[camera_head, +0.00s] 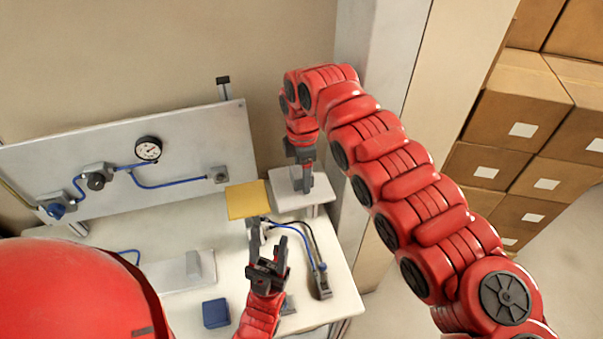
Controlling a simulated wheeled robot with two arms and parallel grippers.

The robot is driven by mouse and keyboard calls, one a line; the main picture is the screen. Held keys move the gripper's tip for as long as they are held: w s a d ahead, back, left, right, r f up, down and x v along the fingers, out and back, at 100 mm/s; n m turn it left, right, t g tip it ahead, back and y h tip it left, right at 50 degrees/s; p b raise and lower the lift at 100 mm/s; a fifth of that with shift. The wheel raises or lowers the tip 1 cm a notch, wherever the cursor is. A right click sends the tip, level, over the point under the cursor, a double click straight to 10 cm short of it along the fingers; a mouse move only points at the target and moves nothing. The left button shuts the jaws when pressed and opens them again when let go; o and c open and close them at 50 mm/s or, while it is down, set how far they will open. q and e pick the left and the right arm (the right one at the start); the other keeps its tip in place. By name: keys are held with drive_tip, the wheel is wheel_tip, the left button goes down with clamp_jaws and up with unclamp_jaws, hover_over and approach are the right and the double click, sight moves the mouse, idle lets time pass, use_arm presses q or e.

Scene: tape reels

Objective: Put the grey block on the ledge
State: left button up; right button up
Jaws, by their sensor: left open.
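The ledge appears to be a small white raised shelf (281,201) at the back right of the table. My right gripper (304,188) points down over it, with its tips at or just above the surface. Grey shapes show at those tips; I cannot tell fingers from a grey block there, or whether the jaws are shut. A pale grey block-like piece (194,264) stands on a light plate at the table's left. My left gripper (268,228) is open and points up the picture, its fingertips just below a yellow plate (248,200). I see nothing held in it.
A blue block (216,313) sits near the front of the white table (343,285). Blue and dark cables run to a small fitting (322,284) at the right. A panel (205,135) with a gauge (148,149) stands behind. Cardboard boxes (515,110) are stacked far right.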

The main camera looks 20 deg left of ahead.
sight(300, 172)
drive_tip(key=shift+o, duration=1.2)
drive_tip(key=shift+a, duration=0.1)
drive_tip(key=shift+s+a+r, duration=0.15)
drive_tip(key=shift+s+r, duration=0.05)
drive_tip(key=shift+s, duration=0.15)
drive_tip(key=shift+w+r, duration=0.2)
drive_tip(key=shift+r, duration=0.35)
wheel_tip(300, 172, up, 11)
drive_tip(key=p, duration=0.5)
drive_tip(key=shift+s, duration=0.15)
